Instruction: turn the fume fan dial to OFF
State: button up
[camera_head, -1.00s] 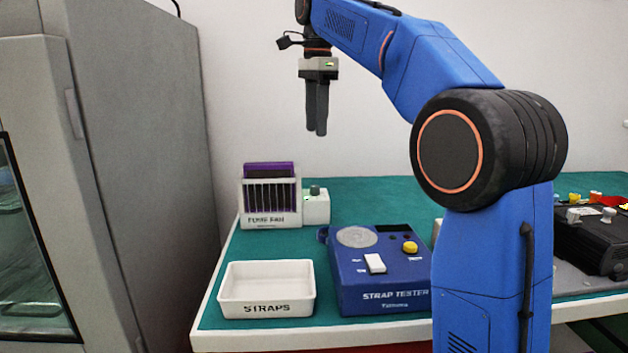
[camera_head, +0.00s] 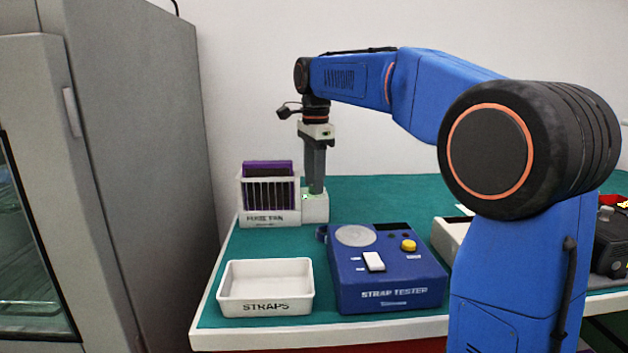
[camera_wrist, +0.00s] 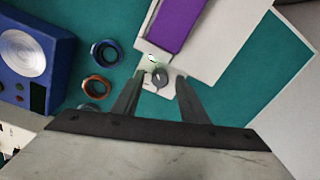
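The fume fan (camera_head: 270,218) is a white slatted box with a purple panel, at the back left of the green table. Its dial (camera_wrist: 159,77) is a small grey round knob on a white block (camera_head: 318,208) at the fan's side. My gripper (camera_wrist: 157,84) points straight down over this block. In the wrist view its two fingers stand apart, one on each side of the dial, with gaps showing. I cannot tell whether the fingertips reach down beside the knob. In the head view the fingers hide the dial. The dial's markings are too small to read.
A blue strap tester (camera_head: 388,280) and a white STRAPS tray (camera_head: 266,287) stand at the table's front. Blue (camera_wrist: 104,53) and orange (camera_wrist: 98,87) rings lie near the tester. A grey cabinet (camera_head: 140,150) stands to the left.

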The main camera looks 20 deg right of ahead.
jog(key=shift+f, duration=0.25)
grip_shut()
